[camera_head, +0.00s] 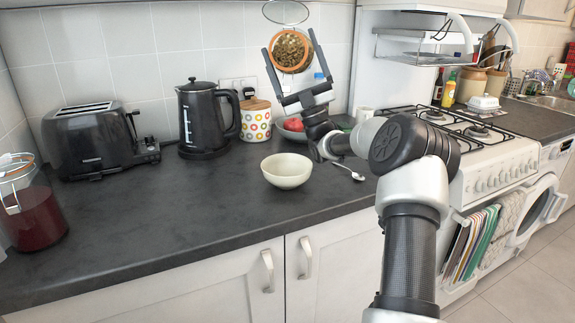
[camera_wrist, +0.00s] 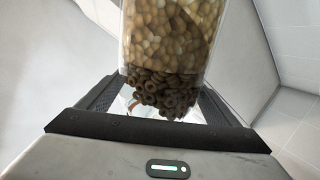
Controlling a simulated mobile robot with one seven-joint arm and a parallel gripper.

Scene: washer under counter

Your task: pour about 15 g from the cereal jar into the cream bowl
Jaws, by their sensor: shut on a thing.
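The cereal jar (camera_head: 290,52) is held high above the back of the counter, tipped so that its round orange-rimmed mouth faces the head camera. Brown cereal shows inside, and its clear lid hangs open above the mouth. My gripper (camera_head: 289,42) is shut on the jar, one finger on each side. In the wrist view the clear jar (camera_wrist: 172,40) stands between the fingers, with dark cereal rings low and paler pieces above. The cream bowl (camera_head: 287,172) sits upright on the counter, below and in front of the jar, apart from it. No cereal is visible in the bowl.
A toaster (camera_head: 88,140), black kettle (camera_head: 205,120) and dotted canister (camera_head: 256,120) line the back wall. A jar of red contents (camera_head: 35,215) stands far left. A spoon (camera_head: 348,172) lies right of the bowl. A gas hob (camera_head: 470,135) is right. The front-left counter is clear.

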